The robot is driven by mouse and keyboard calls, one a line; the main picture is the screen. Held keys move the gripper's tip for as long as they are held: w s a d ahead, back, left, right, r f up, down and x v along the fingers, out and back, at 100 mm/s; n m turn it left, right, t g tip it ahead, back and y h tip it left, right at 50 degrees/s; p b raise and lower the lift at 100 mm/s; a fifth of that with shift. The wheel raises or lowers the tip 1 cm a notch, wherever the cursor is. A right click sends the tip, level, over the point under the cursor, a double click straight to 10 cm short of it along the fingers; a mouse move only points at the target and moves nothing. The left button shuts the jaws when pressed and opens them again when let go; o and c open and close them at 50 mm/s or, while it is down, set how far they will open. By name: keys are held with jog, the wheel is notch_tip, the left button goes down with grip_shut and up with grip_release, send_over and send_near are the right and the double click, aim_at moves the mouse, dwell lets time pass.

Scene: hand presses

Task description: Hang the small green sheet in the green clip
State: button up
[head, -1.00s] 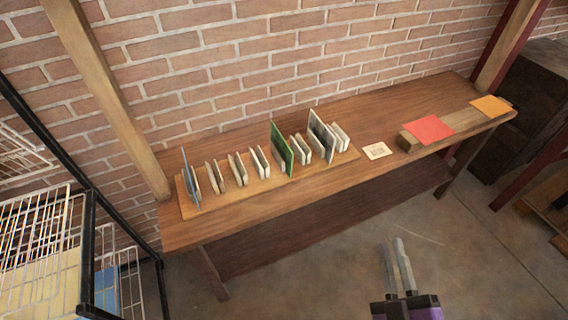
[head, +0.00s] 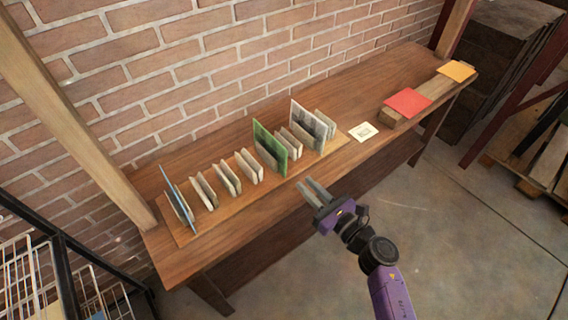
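A green sheet (head: 262,142) stands upright on the wooden base board (head: 173,228), between the pale upright plates of the row. I cannot make out a separate green clip or a second, smaller green sheet. My gripper (head: 309,187) is in front of the bench's front edge, below and right of the green sheet and apart from it. Its two grey fingers are parallel with a gap between them, and nothing shows between them.
A blue sheet (head: 174,196) and a grey sheet (head: 306,121) also stand in the row. A printed card (head: 363,132) lies flat on the bench (head: 340,90). A red sheet (head: 408,102) and an orange sheet (head: 456,71) lie on a wooden bar at right. A wire rack (head: 85,285) stands lower left.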

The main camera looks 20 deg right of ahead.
jog(key=shift+b+x, duration=1.15)
jog(key=shift+x, duration=3.55)
grip_shut()
notch_tip(320, 180, up, 8)
jog(key=p, duration=0.6)
jog(key=shift+f+p, duration=0.25)
jog(key=shift+p, duration=0.15)
jog(key=p+v, duration=0.1)
jog(key=v, duration=0.6)
